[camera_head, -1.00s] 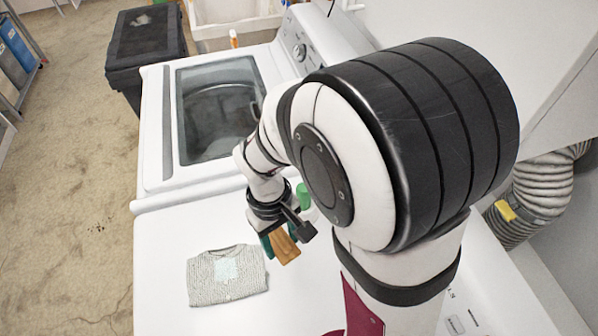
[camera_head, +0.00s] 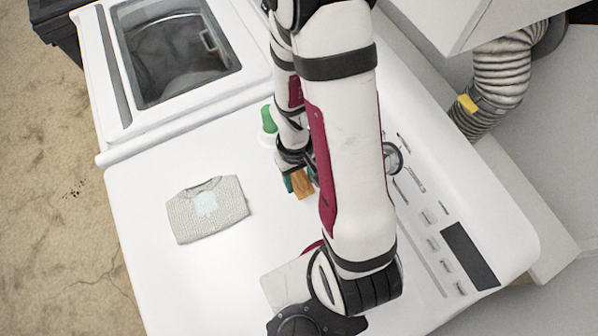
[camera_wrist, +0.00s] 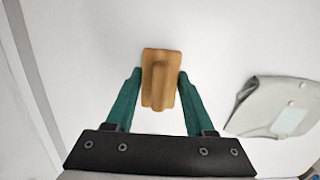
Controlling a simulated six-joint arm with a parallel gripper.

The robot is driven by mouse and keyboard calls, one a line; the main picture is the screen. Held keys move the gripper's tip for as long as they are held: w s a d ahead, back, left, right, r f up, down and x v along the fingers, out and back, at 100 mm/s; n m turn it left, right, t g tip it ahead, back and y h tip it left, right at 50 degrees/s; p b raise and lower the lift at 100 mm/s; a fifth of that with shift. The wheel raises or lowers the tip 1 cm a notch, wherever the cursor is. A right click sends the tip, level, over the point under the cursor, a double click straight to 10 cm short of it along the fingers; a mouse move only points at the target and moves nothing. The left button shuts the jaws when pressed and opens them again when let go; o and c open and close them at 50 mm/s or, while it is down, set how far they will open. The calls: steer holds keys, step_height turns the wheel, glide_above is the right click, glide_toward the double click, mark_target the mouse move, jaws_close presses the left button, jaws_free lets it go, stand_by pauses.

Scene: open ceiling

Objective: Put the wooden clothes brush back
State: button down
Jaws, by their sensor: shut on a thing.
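The wooden clothes brush (camera_wrist: 160,66) is a tan-brown block with a raised ridge along its middle. In the wrist view it sits between the two green fingers of my gripper (camera_wrist: 158,84), which are shut on it. In the head view the brush (camera_head: 303,184) shows as a small brown piece at my gripper (camera_head: 295,184), over the white dryer top (camera_head: 150,240). My arm covers part of it there. I cannot tell whether the brush touches the white surface.
A green-topped bottle (camera_head: 268,119) stands behind the gripper. The washer with a glass lid (camera_head: 175,50) is at back left. A control panel (camera_head: 430,215) lies right.

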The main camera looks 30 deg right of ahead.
steer(key=shift+f, duration=0.1)
steer(key=shift+c, duration=1.3)
jaws_free()
step_height(320, 180, up, 12)
steer(key=w, duration=0.2)
steer(key=s+a+r+m+t+y, duration=0.1)
steer(key=s+a+r+m, duration=0.4)
steer(key=s+a+r, duration=0.2)
steer(key=s+r, duration=0.2)
steer(key=s, duration=0.2)
steer(key=shift+m+y, duration=0.3)
steer(key=shift+y, duration=0.1)
